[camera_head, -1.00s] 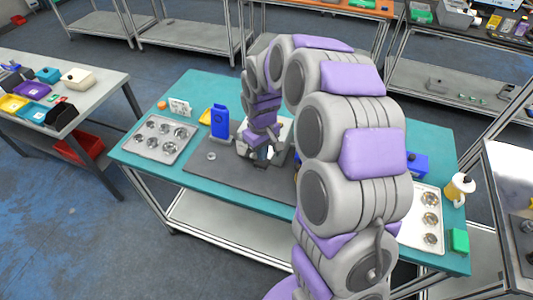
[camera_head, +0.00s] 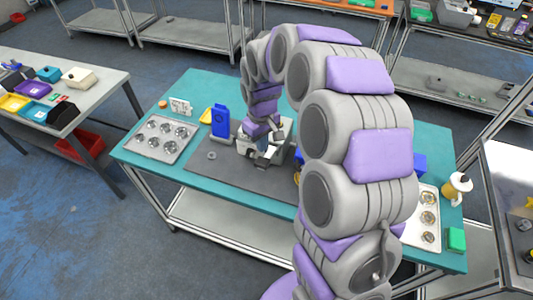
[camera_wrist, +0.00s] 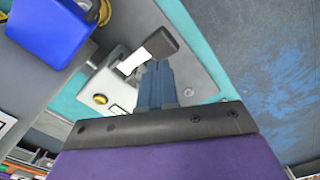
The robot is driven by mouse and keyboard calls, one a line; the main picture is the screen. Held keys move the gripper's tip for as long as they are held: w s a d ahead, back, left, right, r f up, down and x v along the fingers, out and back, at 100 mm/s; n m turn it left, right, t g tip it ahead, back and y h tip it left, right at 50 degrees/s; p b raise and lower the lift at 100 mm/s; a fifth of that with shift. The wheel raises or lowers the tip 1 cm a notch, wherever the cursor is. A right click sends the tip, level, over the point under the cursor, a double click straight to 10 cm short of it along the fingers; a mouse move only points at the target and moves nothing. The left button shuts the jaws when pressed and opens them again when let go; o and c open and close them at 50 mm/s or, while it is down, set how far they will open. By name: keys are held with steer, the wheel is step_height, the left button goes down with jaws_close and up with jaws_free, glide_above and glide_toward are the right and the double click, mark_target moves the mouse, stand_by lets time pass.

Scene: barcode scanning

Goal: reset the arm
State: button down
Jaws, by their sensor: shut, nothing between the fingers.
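My arm arches over the teal table (camera_head: 208,82) in the head view. My gripper (camera_head: 262,160) hangs over the dark grey mat (camera_head: 215,170), in front of a grey-white device (camera_head: 284,140). In the wrist view the fingers of my gripper (camera_wrist: 157,68) are together, with nothing between them. Behind them the wrist view shows a pale device (camera_wrist: 118,85) with a dark block and a white patch. I cannot tell whether the fingers touch it.
A blue box (camera_head: 220,122) stands upright left of my gripper. A metal tray (camera_head: 160,138) with round cups lies at the table's left. Another cup tray (camera_head: 424,219), a yellow-and-white bottle (camera_head: 457,187) and a green block (camera_head: 456,239) are at the right.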

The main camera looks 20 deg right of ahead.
steer(key=shift+s, duration=0.1)
steer(key=s+m+g+b, duration=0.1)
steer(key=s+m+b, duration=0.3)
steer(key=s, duration=3)
steer(key=b, duration=0.3)
steer(key=shift+r+m+g+b, duration=0.35)
steer(key=shift+m+g, duration=0.05)
steer(key=shift+s, duration=0.1)
